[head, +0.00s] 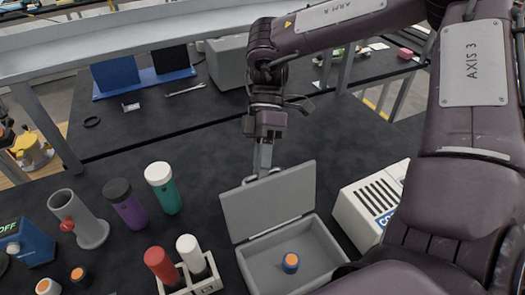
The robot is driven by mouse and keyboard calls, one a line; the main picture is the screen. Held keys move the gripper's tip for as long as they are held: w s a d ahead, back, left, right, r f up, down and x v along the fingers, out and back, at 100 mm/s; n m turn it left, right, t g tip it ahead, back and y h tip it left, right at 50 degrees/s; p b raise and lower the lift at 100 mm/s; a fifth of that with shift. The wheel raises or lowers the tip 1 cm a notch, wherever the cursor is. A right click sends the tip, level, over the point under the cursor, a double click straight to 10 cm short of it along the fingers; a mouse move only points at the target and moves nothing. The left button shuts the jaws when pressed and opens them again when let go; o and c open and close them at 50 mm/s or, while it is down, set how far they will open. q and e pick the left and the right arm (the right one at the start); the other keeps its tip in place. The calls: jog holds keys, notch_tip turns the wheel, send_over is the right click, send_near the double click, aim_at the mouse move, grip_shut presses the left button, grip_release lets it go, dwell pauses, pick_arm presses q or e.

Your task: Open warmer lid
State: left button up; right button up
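The warmer, a grey box (330,268), stands at the bottom middle of the head view. Its lid (270,204) is raised and leans back, so the inside shows. My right gripper (263,168) points down behind the lid's top edge, at a small grey handle there. Its fingers overlap in this view, so their gap and any grip on the handle cannot be made out. My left gripper is not in view.
A white vented box (370,206) stands close right of the warmer. Left are a rack with red and white tubes (203,282), a teal bottle (164,188), a purple bottle (126,205) and a grey cylinder (80,219).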

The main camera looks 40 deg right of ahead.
jog(key=shift+o, duration=1.1)
jog(key=shift+w+f, duration=0.1)
jog(key=shift+f, duration=0.25)
jog(key=shift+o, duration=0.6)
jog(key=shift+w+d, duration=0.15)
jog(key=shift+w, duration=0.15)
jog(key=shift+s+r, duration=0.1)
jog(key=shift+r, duration=0.1)
jog(key=p+v, duration=0.2)
jog(key=v, duration=0.5)
jog(key=shift+r, duration=0.25)
